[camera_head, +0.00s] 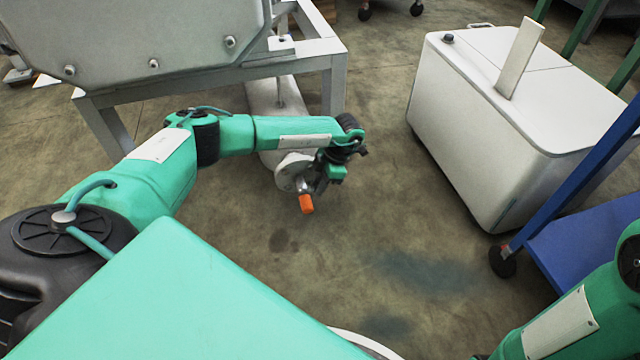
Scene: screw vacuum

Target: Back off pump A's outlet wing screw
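Pump A's outlet appears as a grey round flange (290,172) on the end of a pale pipe (272,122) under the metal frame. An orange-tipped part (306,204), which looks like the wing screw's handle, points down and toward me from the flange. My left gripper (322,186) is at the flange, right beside the orange part. Its fingers are small and dark, and I cannot tell whether they are open or shut on anything. My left wrist hides part of the flange. My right arm shows at the lower right, but its gripper is out of view.
A grey tank on a metal frame (334,85) stands at the upper left, above the pipe. A white cabinet (470,130) stands to the right. A blue cart (590,245) with a dark caster is at the right edge. The concrete floor between is clear.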

